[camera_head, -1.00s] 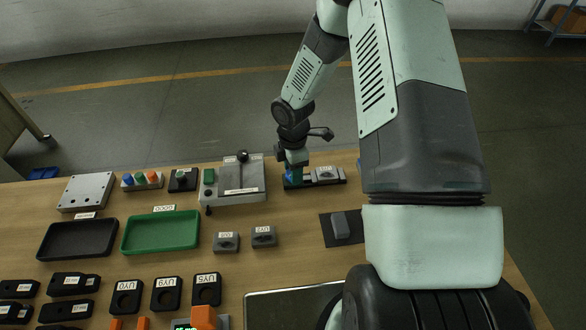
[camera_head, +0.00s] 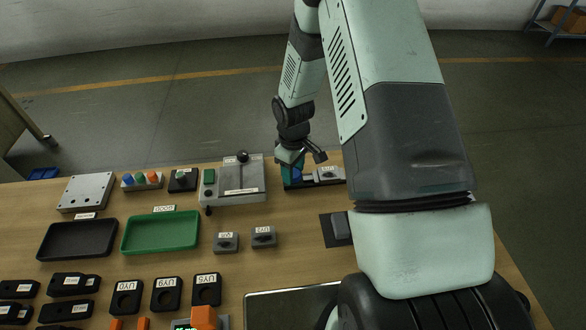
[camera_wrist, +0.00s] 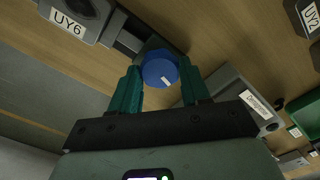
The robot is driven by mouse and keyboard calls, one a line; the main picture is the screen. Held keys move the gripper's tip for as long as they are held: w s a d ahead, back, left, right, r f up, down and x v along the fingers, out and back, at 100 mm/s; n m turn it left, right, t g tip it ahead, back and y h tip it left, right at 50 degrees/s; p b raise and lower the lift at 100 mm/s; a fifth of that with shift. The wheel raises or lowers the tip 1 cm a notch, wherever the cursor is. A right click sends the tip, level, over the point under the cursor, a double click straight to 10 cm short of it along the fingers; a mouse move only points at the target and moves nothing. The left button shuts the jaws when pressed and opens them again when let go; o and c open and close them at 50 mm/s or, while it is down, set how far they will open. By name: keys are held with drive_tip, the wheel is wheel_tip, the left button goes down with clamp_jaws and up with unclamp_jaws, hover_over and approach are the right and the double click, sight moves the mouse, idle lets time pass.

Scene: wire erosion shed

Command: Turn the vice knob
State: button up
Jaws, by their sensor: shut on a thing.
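The vice (camera_head: 313,184) sits at the back edge of the table, right of centre, with a grey part labelled UY6 (camera_wrist: 75,18) in it. Its round blue knob (camera_wrist: 160,70) has a white mark, which points to the lower right in the wrist view. My gripper (camera_wrist: 157,72) is shut on the knob, with one teal finger on each side of it. In the head view my gripper (camera_head: 292,173) points down at the left end of the vice, and its fingers partly hide the knob.
Green (camera_head: 160,231) and black (camera_head: 77,239) trays lie further left. Two small grey parts (camera_head: 264,236) lie in front. A dark pad (camera_head: 330,230) is at the right, partly behind my arm.

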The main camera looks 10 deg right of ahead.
drive_tip(key=m, duration=0.4)
drive_tip(key=shift+m, duration=2.5)
drive_tip(key=o, duration=1.1)
drive_tip(key=shift+c, duration=0.2)
wheel_tip(320, 180, up, 11)
